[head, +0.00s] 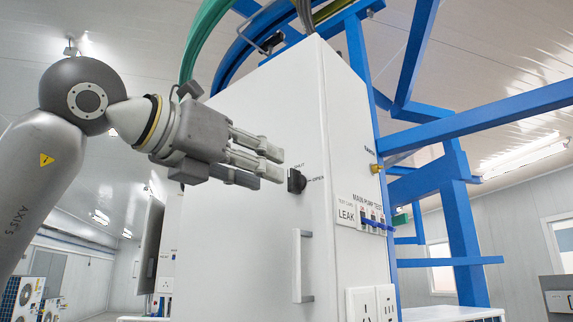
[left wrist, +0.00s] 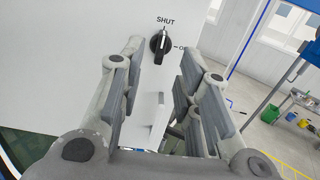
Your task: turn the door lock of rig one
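The door lock is a black rotary knob (head: 297,181) on the white cabinet door, with SHUT printed above it and OPEN to its right. In the left wrist view the knob (left wrist: 160,43) is nearly upright, its white mark at the top towards SHUT. My left gripper (head: 268,164) is in front of the door, just left of the knob in the head view. Its fingers are spread and empty. In the left wrist view the knob shows between and beyond the fingertips (left wrist: 161,62), with no contact visible. My right gripper is not in view.
A white door handle (head: 302,265) is below the knob. The cabinet side (head: 355,150) carries a brass fitting (head: 376,168), a LEAK label and sockets (head: 372,304). Blue frame beams (head: 470,115) stand at the right. Green and blue hoses (head: 200,35) run above.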

